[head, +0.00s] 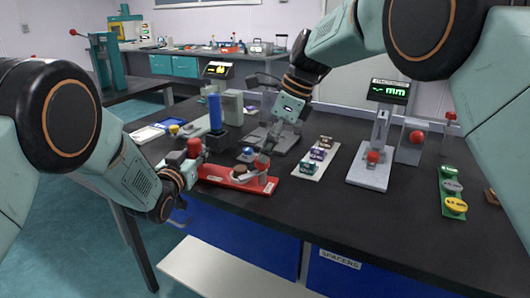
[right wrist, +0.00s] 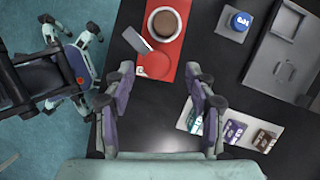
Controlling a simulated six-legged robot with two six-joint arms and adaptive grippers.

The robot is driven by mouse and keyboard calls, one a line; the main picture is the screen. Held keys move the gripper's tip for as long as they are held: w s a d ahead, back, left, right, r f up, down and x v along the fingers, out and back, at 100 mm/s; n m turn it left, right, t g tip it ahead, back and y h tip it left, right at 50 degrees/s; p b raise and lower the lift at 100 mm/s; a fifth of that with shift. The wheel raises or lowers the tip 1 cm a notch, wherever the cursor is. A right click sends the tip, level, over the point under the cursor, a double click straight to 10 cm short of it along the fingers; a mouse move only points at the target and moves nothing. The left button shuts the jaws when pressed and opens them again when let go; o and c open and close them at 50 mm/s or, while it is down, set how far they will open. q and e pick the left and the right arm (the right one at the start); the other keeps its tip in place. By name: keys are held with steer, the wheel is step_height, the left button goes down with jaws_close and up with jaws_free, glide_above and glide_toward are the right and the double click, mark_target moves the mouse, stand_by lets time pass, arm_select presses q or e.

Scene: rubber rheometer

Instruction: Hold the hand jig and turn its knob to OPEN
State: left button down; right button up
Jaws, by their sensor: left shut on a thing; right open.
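The hand jig, a red plate (head: 218,174), lies near the front edge of the dark bench. In the right wrist view its red plate (right wrist: 167,62) carries a white ring around a brown disc and a grey bar beside it. I cannot tell which part is the knob or read its setting. My right gripper (right wrist: 160,78) is open and empty, over the jig's right end.
Behind the jig is a blue-topped puck (right wrist: 239,21). To its right is a white tray (head: 327,171) with several coloured blocks. A thickness gauge (head: 375,178) stands further right. A blue column (head: 215,112) rises behind. Bench between tray and front edge is clear.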

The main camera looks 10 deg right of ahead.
steer(key=shift+x, duration=1.15)
steer(key=shift+c, duration=0.5)
steer(key=c, duration=1.1)
